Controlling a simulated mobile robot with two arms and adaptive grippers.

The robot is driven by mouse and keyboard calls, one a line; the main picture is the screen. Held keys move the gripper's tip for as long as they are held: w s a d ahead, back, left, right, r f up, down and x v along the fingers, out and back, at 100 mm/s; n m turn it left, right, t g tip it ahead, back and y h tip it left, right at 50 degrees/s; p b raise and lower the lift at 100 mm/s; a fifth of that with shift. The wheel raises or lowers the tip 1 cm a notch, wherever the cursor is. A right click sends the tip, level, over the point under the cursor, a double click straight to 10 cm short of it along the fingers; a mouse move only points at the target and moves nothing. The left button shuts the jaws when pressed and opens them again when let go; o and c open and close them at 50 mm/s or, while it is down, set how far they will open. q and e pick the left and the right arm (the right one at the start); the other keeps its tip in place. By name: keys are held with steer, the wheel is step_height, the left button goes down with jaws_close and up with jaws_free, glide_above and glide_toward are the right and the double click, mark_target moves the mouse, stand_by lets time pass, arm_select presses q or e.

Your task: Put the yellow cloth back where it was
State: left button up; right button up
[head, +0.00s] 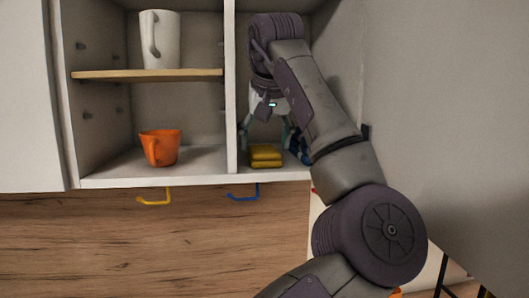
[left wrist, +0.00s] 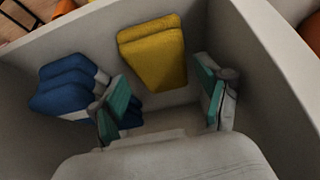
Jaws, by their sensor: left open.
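The yellow cloth (head: 265,155) is folded and lies on the floor of the right cabinet compartment, near its front edge. It also shows in the left wrist view (left wrist: 153,57), beyond my fingers. My left gripper (head: 267,136) is inside that compartment, open and empty, with its fingers spread just behind and above the cloth. In the left wrist view its two teal-padded fingers (left wrist: 162,106) stand apart with nothing between them. My right gripper is in neither view.
Folded blue-and-white cloths (left wrist: 68,92) lie close beside one finger. A divider separates the left compartment, holding an orange mug (head: 161,148) below a white mug (head: 161,40) on a wooden shelf (head: 150,73). A yellow hook (head: 155,199) and blue hook (head: 244,196) hang underneath.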

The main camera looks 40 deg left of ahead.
arm_select(q)
steer(key=v, duration=0.9)
